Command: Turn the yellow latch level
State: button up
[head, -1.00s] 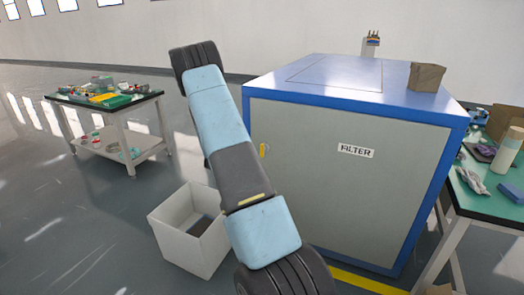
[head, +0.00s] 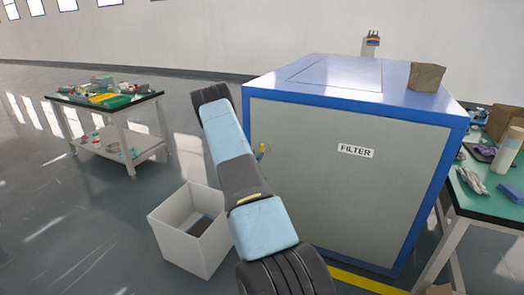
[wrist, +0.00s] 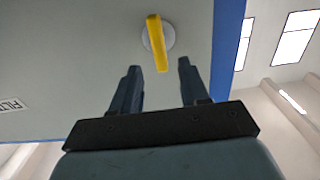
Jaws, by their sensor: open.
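The yellow latch (wrist: 157,42) sits on a round pale base on the grey panel of the filter cabinet (wrist: 60,60). In the wrist view its handle runs nearly along the fingers' direction, slightly slanted. My gripper (wrist: 159,66) is open. Its two dark fingers point at the latch, and the handle's free end lies in line with the gap between the fingertips. Nothing is held. Whether the fingers reach around the handle I cannot tell. In the head view the latch is a small yellow spot (head: 262,148) at the cabinet's left side, partly hidden by my arm.
A brown box (head: 426,77) stands on the cabinet top. A white open bin (head: 188,232) is on the floor left of the cabinet. A cluttered green-topped table (head: 105,95) stands at left, another worktable (head: 490,195) at right. Floor between bin and left table is clear.

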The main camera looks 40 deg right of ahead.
aim_at(261, 149)
jog(key=x, duration=0.7)
jog(key=shift+w+d, duration=0.1)
jog(key=shift+c, duration=0.3)
grip_shut()
